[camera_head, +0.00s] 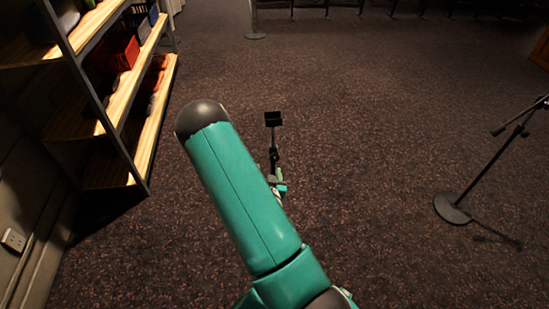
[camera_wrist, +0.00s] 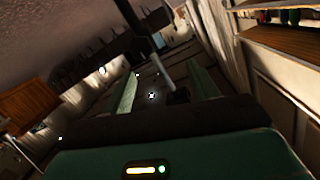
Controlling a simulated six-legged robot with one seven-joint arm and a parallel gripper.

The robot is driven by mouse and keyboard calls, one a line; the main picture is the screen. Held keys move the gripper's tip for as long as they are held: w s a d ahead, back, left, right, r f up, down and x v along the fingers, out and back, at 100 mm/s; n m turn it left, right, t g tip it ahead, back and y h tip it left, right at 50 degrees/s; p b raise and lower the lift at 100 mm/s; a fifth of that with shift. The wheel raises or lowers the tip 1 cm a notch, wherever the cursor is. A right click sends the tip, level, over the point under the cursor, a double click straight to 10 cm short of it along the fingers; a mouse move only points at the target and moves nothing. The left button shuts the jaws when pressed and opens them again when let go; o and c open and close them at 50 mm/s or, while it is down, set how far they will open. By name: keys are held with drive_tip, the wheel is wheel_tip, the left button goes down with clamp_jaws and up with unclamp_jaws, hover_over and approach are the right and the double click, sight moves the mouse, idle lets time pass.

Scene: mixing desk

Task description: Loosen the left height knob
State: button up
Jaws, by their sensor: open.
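I cannot make out the left height knob or the mixing desk in either view. In the wrist view, the two pale green fingers of my gripper (camera_wrist: 164,73) stand apart, and nothing is held between them. A grey rod with a dark upper part shows beyond and between the fingers; I cannot tell what it belongs to. In the head view, my teal arm fills the middle and hides part of the floor; a small dark shape shows past it, too small to read clearly.
A shelf unit (camera_head: 103,98) with boxes stands along the left wall. A microphone stand (camera_head: 455,207) stands on the right, its boom reaching the picture edge. Another pole base (camera_head: 255,35) and several thin legs are at the back. The carpet (camera_head: 370,120) between them is clear.

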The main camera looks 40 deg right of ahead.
drive_tip(key=n+t, duration=0.2)
approach(275, 159)
drive_tip(key=x, duration=1.1)
drive_tip(key=shift+c, duration=0.2)
